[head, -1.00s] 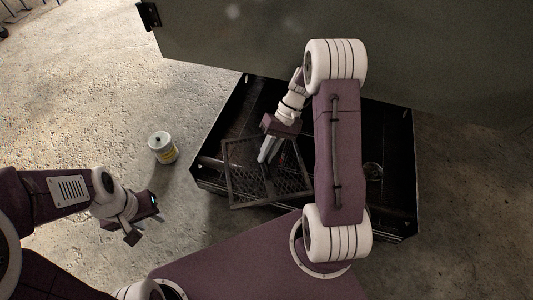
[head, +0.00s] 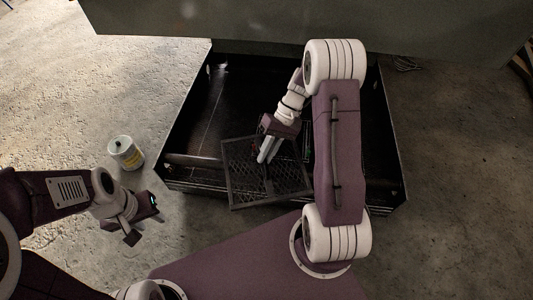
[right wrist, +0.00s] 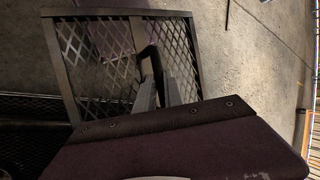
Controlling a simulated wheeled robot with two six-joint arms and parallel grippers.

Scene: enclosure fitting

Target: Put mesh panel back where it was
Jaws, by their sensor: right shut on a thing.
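The mesh panel (head: 240,183) is a dark framed grid with a diamond lattice and a raised handle. It is tilted in the picture and overlaps the near edge of the black open enclosure (head: 190,125). My right gripper (head: 264,158) is shut on the panel at its middle. In the right wrist view the two fingers (right wrist: 160,92) close on the handle, and the panel (right wrist: 95,55) extends beyond them. Whether the panel touches the enclosure I cannot tell. My left gripper (head: 143,222) is left of the enclosure, away from the panel; its jaws are too small to judge.
A white can with a yellow label (head: 126,153) stands on the concrete floor left of the enclosure. A large grey-green panel (head: 250,22) spans the enclosure's far side. My right arm covers part of the enclosure.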

